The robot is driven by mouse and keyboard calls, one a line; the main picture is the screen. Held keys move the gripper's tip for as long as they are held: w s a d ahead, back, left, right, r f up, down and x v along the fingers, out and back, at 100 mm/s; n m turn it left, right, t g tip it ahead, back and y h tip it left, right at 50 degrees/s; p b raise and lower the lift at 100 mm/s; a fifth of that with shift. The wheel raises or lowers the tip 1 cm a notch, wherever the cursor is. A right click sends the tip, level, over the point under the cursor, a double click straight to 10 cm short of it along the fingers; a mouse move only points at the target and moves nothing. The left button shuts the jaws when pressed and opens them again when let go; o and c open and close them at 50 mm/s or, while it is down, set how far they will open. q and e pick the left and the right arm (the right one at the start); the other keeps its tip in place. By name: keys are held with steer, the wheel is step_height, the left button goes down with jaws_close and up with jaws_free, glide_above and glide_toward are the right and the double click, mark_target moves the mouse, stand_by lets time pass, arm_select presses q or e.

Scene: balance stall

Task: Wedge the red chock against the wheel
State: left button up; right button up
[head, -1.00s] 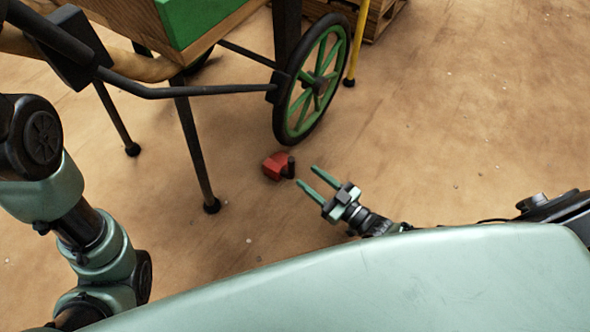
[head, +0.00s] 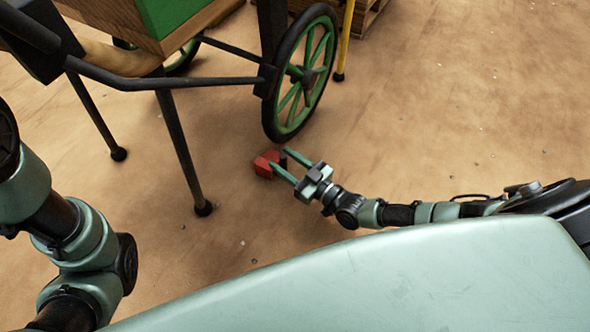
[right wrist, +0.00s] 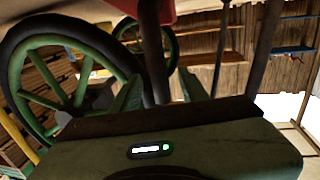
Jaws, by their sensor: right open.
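The red chock (head: 264,165) sits on the floor just in front of the foot of the green-spoked wheel (head: 322,62), with a small gap between them. Its dark upright handle (head: 283,161) is partly hidden by my gripper. My right gripper (head: 280,158) is open at the chock, its two green fingers reaching to either side of the handle. In the right wrist view, which looks upside down, the red chock (right wrist: 155,10) is at the top and its dark handle (right wrist: 155,60) lies between the fingers. The wheel (right wrist: 50,90) fills the left. My left gripper is out of view.
The wooden cart (head: 130,30) stands at the upper left, with dark legs (head: 180,145) on the floor left of the chock. A yellow pole (head: 345,40) and a pallet (head: 370,12) are behind the wheel. The floor to the right is clear.

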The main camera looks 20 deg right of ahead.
steer(key=shift+w+a, duration=0.2)
steer(key=shift+w, duration=0.15)
jaws_close()
stand_by(1.2)
